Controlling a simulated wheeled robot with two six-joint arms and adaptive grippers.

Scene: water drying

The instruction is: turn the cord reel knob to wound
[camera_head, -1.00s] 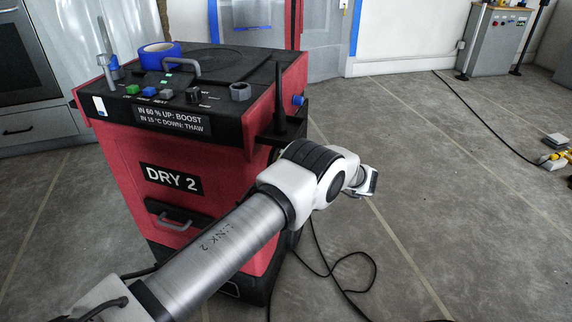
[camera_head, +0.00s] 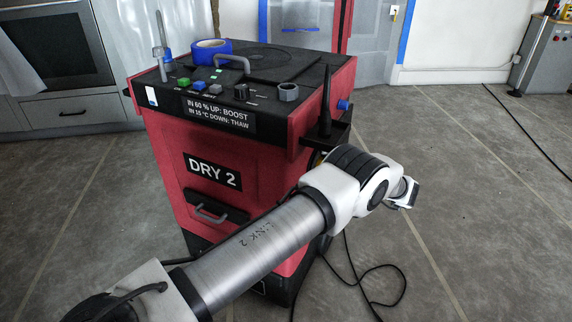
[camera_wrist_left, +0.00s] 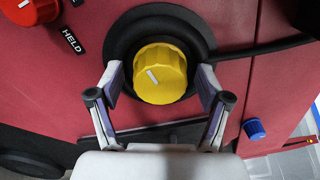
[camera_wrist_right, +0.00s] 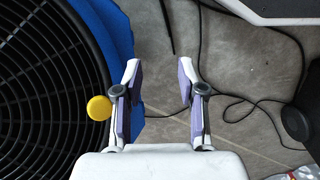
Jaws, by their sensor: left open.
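A yellow knob (camera_wrist_left: 160,75) with a white pointer line sits on a black round disc (camera_wrist_left: 197,32) on a red panel in the left wrist view. The line tilts up to the left; no label beside this knob is readable. My left gripper (camera_wrist_left: 158,80) is open, with one finger on each side of the knob; contact is unclear. In the head view my left arm reaches across the red DRY 2 machine (camera_head: 260,170) to its right side, where knob and fingers are hidden. My right gripper (camera_wrist_right: 160,72) is open and empty in the right wrist view.
A red knob (camera_wrist_left: 28,10) marked HELD and a blue knob (camera_wrist_left: 254,129) flank the disc. A black cord runs right from it. A blue fan (camera_wrist_right: 112,30) with a black grille and yellow knob (camera_wrist_right: 99,108) stands beside my right gripper. Loose cord (camera_head: 385,268) lies on the floor.

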